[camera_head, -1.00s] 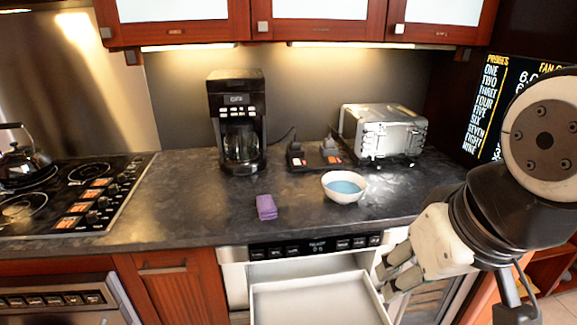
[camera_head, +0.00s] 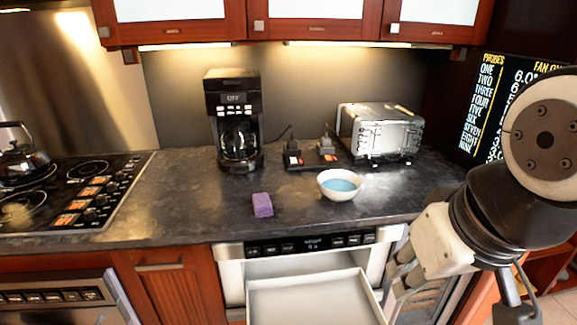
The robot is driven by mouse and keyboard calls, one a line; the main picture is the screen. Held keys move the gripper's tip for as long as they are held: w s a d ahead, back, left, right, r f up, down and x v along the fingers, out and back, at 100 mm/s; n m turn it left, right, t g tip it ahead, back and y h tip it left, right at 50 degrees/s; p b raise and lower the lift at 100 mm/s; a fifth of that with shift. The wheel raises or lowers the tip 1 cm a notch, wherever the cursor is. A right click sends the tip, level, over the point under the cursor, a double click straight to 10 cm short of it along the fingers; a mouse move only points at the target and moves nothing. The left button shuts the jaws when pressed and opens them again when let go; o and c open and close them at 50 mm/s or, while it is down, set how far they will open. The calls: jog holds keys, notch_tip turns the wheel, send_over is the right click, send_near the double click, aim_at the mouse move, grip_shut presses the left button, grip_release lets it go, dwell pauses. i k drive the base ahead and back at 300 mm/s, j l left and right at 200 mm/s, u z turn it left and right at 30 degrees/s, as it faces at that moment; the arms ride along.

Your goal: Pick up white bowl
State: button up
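The white bowl (camera_head: 338,193) stands upright on the dark countertop near its front edge, right of centre. Its inside looks blue. My gripper (camera_head: 392,283) hangs at the lower right, below counter height in the picture and to the right of the open drawer. It is apart from the bowl, and nothing shows in it. Its fingers point left and down and blend with the drawer and cabinet behind, so their opening is not clear.
An open microwave drawer (camera_head: 310,300) juts out below the counter. A purple sponge-like block (camera_head: 262,205) lies left of the bowl. A coffee maker (camera_head: 235,120), a toaster oven (camera_head: 385,132) and a stove (camera_head: 70,195) with a kettle (camera_head: 22,160) are around. Counter (camera_head: 180,205) is clear left of the block.

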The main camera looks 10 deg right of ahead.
aim_at(338, 185)
jog(key=k+l, duration=0.15)
jog(key=l, duration=0.25)
jog(key=k+l, duration=0.1)
jog(key=l, duration=0.3)
jog(key=k+l, duration=0.15)
jog(key=l, duration=0.25)
jog(key=k+l+u, duration=0.1)
jog(key=l, duration=0.35)
jog(key=i+l, duration=0.1)
jog(key=l, duration=0.25)
jog(key=i+l, duration=0.15)
jog(key=l, duration=0.2)
jog(key=i+l, duration=0.1)
jog(key=l, duration=0.25)
jog(key=i+u, duration=0.1)
jog(key=i, duration=0.55)
jog(key=i+l, duration=0.15)
jog(key=i, duration=0.45)
jog(key=u, duration=0.05)
